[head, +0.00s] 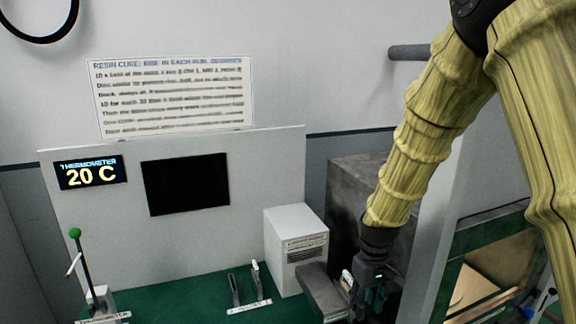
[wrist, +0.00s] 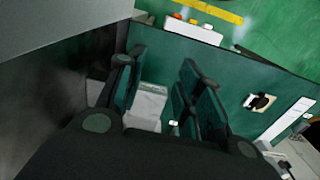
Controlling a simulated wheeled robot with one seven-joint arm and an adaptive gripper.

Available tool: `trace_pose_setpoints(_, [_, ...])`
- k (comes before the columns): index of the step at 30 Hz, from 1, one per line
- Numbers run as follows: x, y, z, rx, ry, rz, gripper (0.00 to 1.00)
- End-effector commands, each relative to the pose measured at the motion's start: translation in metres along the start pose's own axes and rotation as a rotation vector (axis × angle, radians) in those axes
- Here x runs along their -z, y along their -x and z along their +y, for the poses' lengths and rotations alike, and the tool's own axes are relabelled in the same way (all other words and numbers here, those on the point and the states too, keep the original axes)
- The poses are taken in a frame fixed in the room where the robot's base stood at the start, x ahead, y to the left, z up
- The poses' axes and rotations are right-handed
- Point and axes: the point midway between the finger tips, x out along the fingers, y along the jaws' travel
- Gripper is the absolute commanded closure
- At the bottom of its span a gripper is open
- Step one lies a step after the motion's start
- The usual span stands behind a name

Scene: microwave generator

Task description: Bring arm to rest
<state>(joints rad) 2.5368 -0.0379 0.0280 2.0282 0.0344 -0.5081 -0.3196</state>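My arm in its yellow sleeve (head: 425,135) comes down from the upper right in the head view. Its dark wrist (head: 376,250) hangs just right of a white box (head: 297,245) with a printed label. In the wrist view my gripper (wrist: 160,75) has its two dark green fingers spread apart. Nothing is held between them; a pale object (wrist: 147,103) shows beyond the gap, apparently below. In the head view the fingertips are too small and dark to make out clearly.
A thermometer display (head: 90,173) reads 20 C beside a black screen (head: 186,184) on a white panel. A green-knobbed lever (head: 82,255) stands at left on the green bench (head: 185,297). A dark grey block (head: 352,190) stands close behind my wrist. A pale post (head: 432,235) is close on its right.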

Motion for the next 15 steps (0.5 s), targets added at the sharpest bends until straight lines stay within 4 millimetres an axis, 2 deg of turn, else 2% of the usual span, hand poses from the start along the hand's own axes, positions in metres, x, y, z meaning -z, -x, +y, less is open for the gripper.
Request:
trace_pose_setpoints(1, [-0.003, -0.013, -0.001, 0.002, -0.003, -0.004, 0.65])
trace_pose_setpoints(8, [-0.019, -0.064, -0.003, 0.004, -0.031, -0.004, 0.65])
trace_pose_setpoints(11, [-0.029, -0.093, -0.004, 0.005, -0.049, -0.004, 0.65])
trace_pose_setpoints(14, [-0.044, -0.130, -0.006, 0.007, -0.069, -0.006, 0.65])
trace_pose_setpoints(15, [-0.052, -0.149, -0.008, 0.007, -0.080, -0.008, 0.65])
